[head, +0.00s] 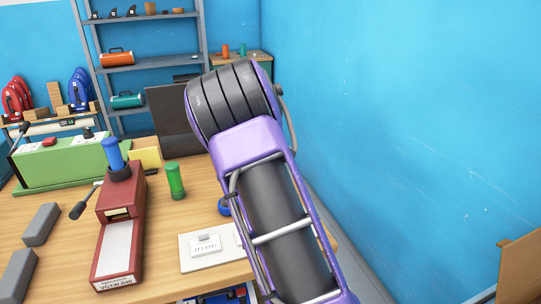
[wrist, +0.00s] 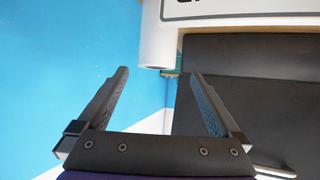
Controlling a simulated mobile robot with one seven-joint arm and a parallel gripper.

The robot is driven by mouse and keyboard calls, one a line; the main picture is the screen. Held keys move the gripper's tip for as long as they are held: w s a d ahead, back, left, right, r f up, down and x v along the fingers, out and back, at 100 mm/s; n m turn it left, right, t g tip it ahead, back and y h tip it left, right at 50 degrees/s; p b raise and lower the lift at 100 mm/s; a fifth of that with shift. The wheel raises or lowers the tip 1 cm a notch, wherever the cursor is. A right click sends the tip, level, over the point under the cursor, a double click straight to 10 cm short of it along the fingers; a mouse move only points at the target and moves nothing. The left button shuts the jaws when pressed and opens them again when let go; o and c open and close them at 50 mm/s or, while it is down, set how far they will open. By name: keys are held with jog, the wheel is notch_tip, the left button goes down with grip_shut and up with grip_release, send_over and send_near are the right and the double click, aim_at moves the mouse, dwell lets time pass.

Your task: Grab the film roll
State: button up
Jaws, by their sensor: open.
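My gripper (wrist: 156,72) is open and empty, its two dark fingers spread apart in the wrist view. A white cylinder (wrist: 155,42), which may be the film roll, hangs into the top of the wrist view just beyond the fingertips, apart from them. Most of it is cut off by the frame. In the head view my purple arm hides my gripper and whatever is behind it, and I cannot make out a sure film roll there. A green cylinder (head: 175,181) stands upright on the wooden table (head: 165,258).
A red machine (head: 121,215) with a blue top and a green machine (head: 65,162) stand on the table. A dark panel (head: 168,112) rises at the back, also in the wrist view (wrist: 250,90). A blue wall (head: 420,120) is to the right.

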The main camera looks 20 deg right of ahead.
jog(key=x, duration=0.2)
jog(key=shift+w+d+f, duration=0.15)
jog(key=shift+w+f, duration=0.05)
jog(key=shift+w, duration=0.1)
jog(key=x, duration=0.4)
jog(key=shift+s+d+f, duration=0.1)
jog(key=shift+d+f, duration=0.1)
jog(key=shift+f, duration=0.05)
jog(key=shift+w+d+f, duration=0.15)
jog(key=shift+w+f, duration=0.1)
jog(key=shift+w, duration=0.2)
jog(key=shift+r, duration=0.1)
grip_shut()
